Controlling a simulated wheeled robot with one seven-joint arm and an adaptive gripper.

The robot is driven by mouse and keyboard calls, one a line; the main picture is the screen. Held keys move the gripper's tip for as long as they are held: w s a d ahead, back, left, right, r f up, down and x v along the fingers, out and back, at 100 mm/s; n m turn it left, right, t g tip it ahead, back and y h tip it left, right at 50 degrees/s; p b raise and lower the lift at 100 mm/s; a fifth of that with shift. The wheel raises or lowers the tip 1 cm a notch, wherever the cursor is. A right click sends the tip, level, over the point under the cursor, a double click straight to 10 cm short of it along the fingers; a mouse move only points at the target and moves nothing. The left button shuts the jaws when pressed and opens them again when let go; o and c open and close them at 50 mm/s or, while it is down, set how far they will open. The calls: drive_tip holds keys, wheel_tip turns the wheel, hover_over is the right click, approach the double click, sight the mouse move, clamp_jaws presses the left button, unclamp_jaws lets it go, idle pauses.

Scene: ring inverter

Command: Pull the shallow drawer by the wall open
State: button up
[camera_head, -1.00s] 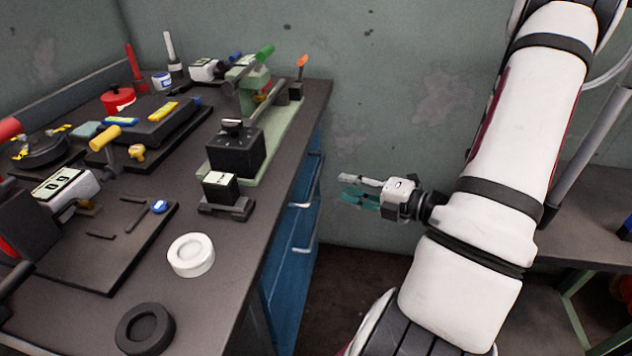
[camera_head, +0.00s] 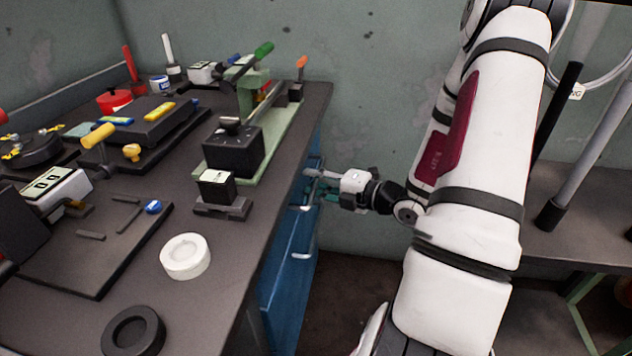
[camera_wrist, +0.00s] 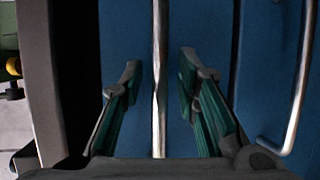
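The shallow drawer (camera_wrist: 215,40) is a blue front just under the dark worktop, at the wall end of the cabinet. It looks shut. Its metal bar handle (camera_wrist: 159,120) runs top to bottom through the middle of the wrist view; its near end shows in the head view (camera_head: 299,208). My gripper (camera_head: 310,184) is at this drawer front. In the wrist view its teal-padded fingers (camera_wrist: 160,68) are open, one on each side of the handle, with visible gaps to it. In the head view the gripper hides most of the handle.
A lower blue drawer has its own bar handle (camera_head: 303,255), also at the right of the wrist view (camera_wrist: 298,85). The dark worktop (camera_head: 228,262) above carries fixtures, a white ring (camera_head: 185,272) and a black ring (camera_head: 110,333). The wall (camera_head: 380,110) stands close behind my gripper.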

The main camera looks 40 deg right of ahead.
clamp_jaws()
drive_tip(key=shift+d, duration=0.1)
drive_tip(key=s+d+p, duration=0.9)
drive_tip(key=s+d, duration=0.5)
drive_tip(key=s, duration=0.5)
drive_tip(key=shift+d, duration=0.4)
drive_tip(key=shift+s, duration=0.1)
drive_tip(key=shift+o, duration=1.3)
unclamp_jaws()
drive_tip(key=v, duration=0.7)
drive_tip(key=shift+s, duration=0.25)
